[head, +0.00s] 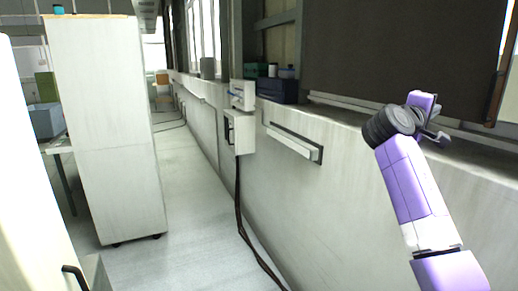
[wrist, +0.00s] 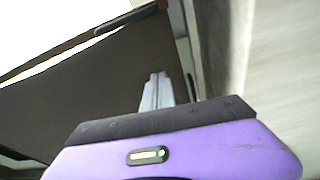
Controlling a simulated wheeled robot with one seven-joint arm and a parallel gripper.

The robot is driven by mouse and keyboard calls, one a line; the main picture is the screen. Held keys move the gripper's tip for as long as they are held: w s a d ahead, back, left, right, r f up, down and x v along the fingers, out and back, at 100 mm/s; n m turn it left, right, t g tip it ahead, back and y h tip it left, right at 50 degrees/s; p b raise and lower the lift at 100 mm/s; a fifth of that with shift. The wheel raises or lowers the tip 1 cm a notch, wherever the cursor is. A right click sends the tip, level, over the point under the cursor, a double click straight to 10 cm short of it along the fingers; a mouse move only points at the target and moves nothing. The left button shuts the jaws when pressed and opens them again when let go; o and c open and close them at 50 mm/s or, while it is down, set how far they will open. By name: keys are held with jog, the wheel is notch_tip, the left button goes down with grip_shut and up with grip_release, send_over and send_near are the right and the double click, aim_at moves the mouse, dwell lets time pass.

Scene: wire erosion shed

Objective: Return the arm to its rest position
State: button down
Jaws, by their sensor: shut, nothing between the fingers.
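My arm, purple with dark joints, rises from the lower right of the head view and bends at a dark joint near the wall ledge. My gripper (wrist: 158,76) shows in the wrist view as two pale grey fingers side by side, shut with nothing between them. In the head view the hand end (head: 438,137) is small and partly hidden by its own links, in front of the dark panel. The gripper appears free of any object.
A dark panel (head: 405,55) hangs behind the hand, above a pale wall ledge (head: 345,113). Dark blue boxes (head: 278,91) stand on the ledge; electrical boxes (head: 240,130) and a rail (head: 292,143) are on the wall. A white cabinet (head: 105,120) stands left. The aisle floor (head: 185,190) is clear.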

jog(key=w+a+f+t+y, duration=0.2)
jog(key=a+f+t+y, duration=0.6)
jog(key=a, duration=0.4)
jog(key=s+a+f+t+y, duration=0.1)
jog(key=s+a+f+y, duration=0.1)
jog(key=s+a+f, duration=0.45)
jog(key=s+a+f+t+y, duration=0.15)
jog(key=s+a+f, duration=0.25)
jog(key=s+f, duration=0.55)
jog(key=s+a+f+m+g+y, duration=0.1)
jog(key=s+f, duration=0.4)
jog(key=s, duration=1)
jog(key=s+a+f+m+g+y, duration=0.2)
jog(key=s+f, duration=0.3)
jog(key=s, duration=1)
jog(key=s+a+f+m+g+y, duration=0.1)
jog(key=s+f, duration=0.4)
jog(key=s, duration=1)
jog(key=a+m+g, duration=0.1)
jog(key=a, duration=0.1)
jog(key=shift+s+a+f, duration=0.2)
jog(key=shift+a+f, duration=0.1)
jog(key=shift+f, duration=0.1)
jog(key=shift+y, duration=0.25)
